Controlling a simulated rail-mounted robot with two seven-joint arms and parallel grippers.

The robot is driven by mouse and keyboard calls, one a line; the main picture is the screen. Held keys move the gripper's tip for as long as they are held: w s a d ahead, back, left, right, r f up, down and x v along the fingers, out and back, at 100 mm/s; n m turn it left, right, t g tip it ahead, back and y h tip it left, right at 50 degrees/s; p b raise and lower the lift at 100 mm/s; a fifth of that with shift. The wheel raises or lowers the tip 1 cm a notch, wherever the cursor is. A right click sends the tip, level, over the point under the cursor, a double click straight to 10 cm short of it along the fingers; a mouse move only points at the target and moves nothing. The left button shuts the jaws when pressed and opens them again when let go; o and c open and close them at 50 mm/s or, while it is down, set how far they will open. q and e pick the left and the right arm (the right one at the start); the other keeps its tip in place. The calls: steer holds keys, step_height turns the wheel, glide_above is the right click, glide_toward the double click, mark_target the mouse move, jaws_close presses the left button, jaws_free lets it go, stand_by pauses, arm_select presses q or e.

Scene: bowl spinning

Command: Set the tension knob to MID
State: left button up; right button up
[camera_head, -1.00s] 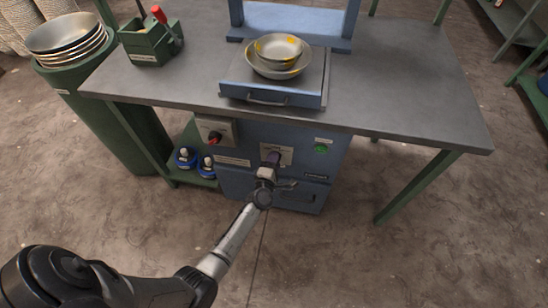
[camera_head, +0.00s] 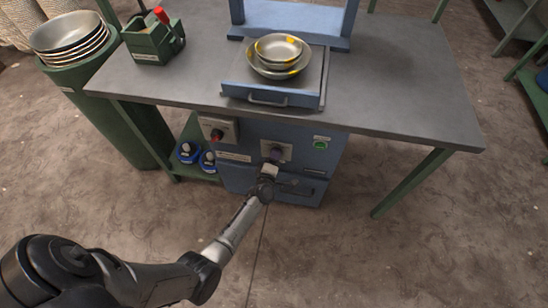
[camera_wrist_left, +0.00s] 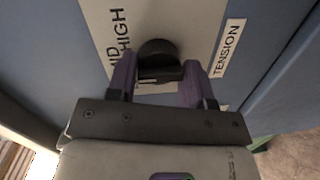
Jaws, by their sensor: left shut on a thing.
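The tension knob (camera_wrist_left: 158,52) is a round black knob on a light plate (camera_wrist_left: 200,22) on the front of the blue machine. In the left wrist view the plate shows the words MID and HIGH beside the knob, and a TENSION label (camera_wrist_left: 228,47). My left gripper (camera_wrist_left: 160,85) has its purple fingers on either side of the knob and is shut on it. In the head view my left gripper (camera_head: 274,158) covers much of the plate, and the knob's pointer cannot be read. My right gripper is not in view.
A red switch (camera_head: 216,135) and a green button (camera_head: 320,145) sit on the machine front. Metal bowls (camera_head: 279,50) rest on the blue sliding tray (camera_head: 270,95) on the table (camera_head: 400,80). A green tool box (camera_head: 150,42) and stacked bowls (camera_head: 66,35) stand at left.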

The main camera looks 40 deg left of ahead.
arm_select(q)
steer(key=shift+w+r, duration=0.15)
steer(key=shift+r, duration=0.15)
steer(key=o, duration=0.7)
steer(key=shift+c, duration=0.2)
steer(key=shift+o, duration=1.1)
steer(key=shift+f, duration=0.15)
steer(key=p+v, duration=0.4)
steer(key=v, duration=1)
